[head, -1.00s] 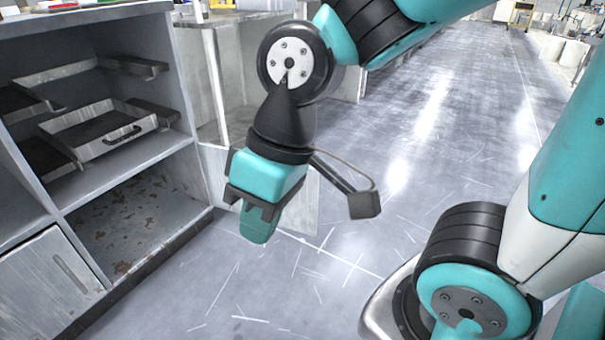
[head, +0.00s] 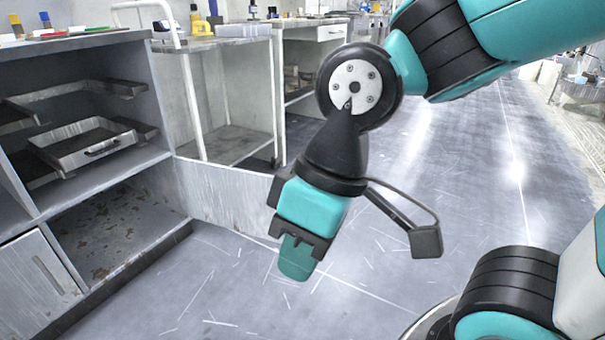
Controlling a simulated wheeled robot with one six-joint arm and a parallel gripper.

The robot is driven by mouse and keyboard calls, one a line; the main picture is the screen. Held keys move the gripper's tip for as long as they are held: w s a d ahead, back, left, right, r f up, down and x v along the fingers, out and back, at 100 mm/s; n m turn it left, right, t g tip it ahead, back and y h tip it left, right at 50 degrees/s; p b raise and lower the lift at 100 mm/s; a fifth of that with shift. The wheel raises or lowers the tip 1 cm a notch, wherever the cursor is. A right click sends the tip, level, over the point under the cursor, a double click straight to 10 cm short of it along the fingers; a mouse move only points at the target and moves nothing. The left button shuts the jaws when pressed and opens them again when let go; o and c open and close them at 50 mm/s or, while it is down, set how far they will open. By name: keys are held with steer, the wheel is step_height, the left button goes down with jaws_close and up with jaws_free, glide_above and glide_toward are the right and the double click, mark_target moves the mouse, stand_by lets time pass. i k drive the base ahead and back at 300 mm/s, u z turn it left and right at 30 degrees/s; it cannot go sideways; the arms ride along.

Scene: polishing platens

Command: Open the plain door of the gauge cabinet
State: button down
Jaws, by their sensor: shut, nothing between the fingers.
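The gauge cabinet (head: 118,174) stands at the left in the head view. Its lower right compartment (head: 115,228) is open and looks empty, with a worn, spotted floor. A plain grey door panel (head: 225,196) stands swung out from the right side of this compartment. Its right end reaches close to my gripper. A second lower door (head: 40,285) with a slim handle is closed at the left. My gripper (head: 296,258) is shut and empty, pointing down, to the right of the plain panel's end. I see no clear contact between them.
Metal trays (head: 85,150) sit on the cabinet's upper shelves, with small coloured items on top. A white-framed cart (head: 225,140) and a bench (head: 310,70) stand behind the open panel. The scratched grey floor to the right (head: 440,200) is clear.

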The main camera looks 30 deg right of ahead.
mark_target(232, 198)
steer(key=z, duration=0.6)
steer(key=i, duration=1.45)
steer(key=u, duration=0.85)
